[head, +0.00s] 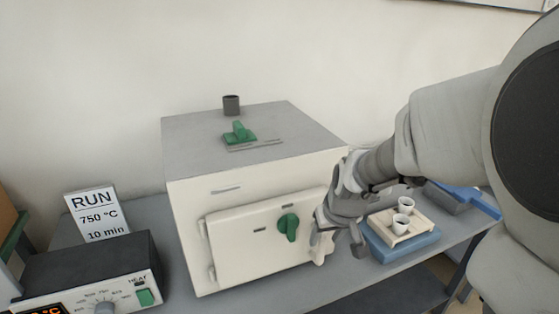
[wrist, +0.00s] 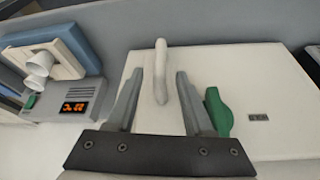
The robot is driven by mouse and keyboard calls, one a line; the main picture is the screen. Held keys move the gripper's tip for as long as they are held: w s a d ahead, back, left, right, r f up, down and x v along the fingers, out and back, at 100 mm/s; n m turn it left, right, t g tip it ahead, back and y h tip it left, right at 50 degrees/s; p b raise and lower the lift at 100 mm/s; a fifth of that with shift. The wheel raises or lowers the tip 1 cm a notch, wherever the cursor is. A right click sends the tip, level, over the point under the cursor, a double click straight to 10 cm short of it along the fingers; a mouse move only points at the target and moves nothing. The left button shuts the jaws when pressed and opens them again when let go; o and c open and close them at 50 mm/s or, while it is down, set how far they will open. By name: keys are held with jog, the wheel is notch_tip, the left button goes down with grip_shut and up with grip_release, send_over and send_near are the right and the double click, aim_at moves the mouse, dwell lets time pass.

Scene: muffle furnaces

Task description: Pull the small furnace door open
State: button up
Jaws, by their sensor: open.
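The furnace (head: 250,160) is a cream box with a grey top, and its door (head: 255,250) looks shut on the front face. A green knob (head: 289,226) is on the door; it also shows in the wrist view (wrist: 218,112). A pale upright handle (wrist: 160,72) stands at the door's edge, opposite the hinges. My gripper (wrist: 156,85) is open, with one finger on each side of the handle's lower part. I cannot tell whether either finger touches it. In the head view my gripper (head: 339,240) is at the door's right edge and partly hides the handle.
A tray (head: 424,230) with two white cups sits on a blue block right of the furnace. A controller (head: 85,280) and a RUN sign (head: 96,214) stand at left. A dark cup (head: 231,105) and a green-handled item (head: 240,133) are on the furnace top.

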aim_at(319, 249)
jog(key=b+x, duration=0.1)
jog(key=x, duration=0.6)
jog(key=shift+w+f+b, duration=0.15)
jog(key=shift+f+b, duration=0.05)
jog(key=shift+b, duration=0.2)
jog(key=shift+c, duration=0.4)
grip_shut()
dwell(0.6)
